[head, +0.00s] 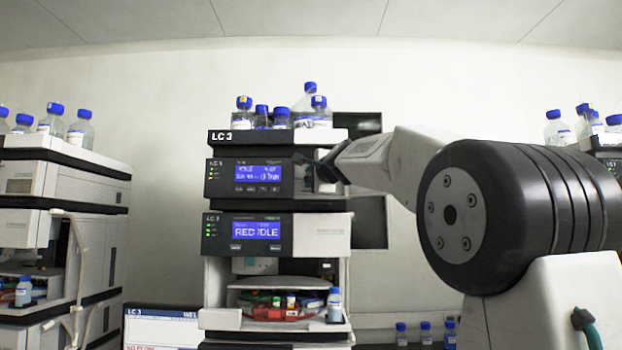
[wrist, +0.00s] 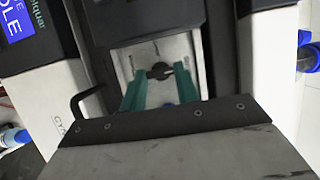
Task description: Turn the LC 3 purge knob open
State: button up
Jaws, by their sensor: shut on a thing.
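The LC 3 stack (head: 277,221) stands in the middle of the head view, with the LC 3 label on its upper modules. The purge knob (wrist: 159,70) is a small dark knob on a pale recessed panel (wrist: 179,49) in the wrist view. My gripper (wrist: 160,73) has its two teal fingers around the knob, one on each side, and is shut on it. A light slit or edge shows at the knob's right side; I cannot tell its exact turn angle. In the head view my gripper (head: 324,168) is at the upper module's right side and hides the knob.
Blue-capped bottles (head: 282,116) stand on top of the stack. A lower module with a blue display (head: 256,230) sits below. Another stack (head: 62,180) is at the left, with a clear wall between. A black bent handle (wrist: 88,98) is close left of my fingers.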

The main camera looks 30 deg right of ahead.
jog(key=n+g, duration=0.1)
jog(key=n, duration=0.2)
jog(key=shift+r+g, duration=0.15)
jog(key=shift+g, duration=0.15)
jog(key=n, duration=0.2)
jog(key=n+g, duration=0.1)
jog(key=n, duration=0.1)
jog(key=shift+w+a+r+g+h, duration=0.1)
jog(key=shift+a+r+g+h, duration=0.05)
jog(key=shift+g+h, duration=0.15)
jog(key=n+g+h, duration=0.1)
jog(key=n, duration=0.2)
jog(key=shift+w+a+r+g, duration=0.1)
jog(key=shift+g, duration=0.2)
jog(key=shift+w+a+n+g+h, duration=0.1)
jog(key=shift+n+g+h, duration=0.75)
jog(key=shift+n, duration=0.65)
jog(key=o, duration=1)
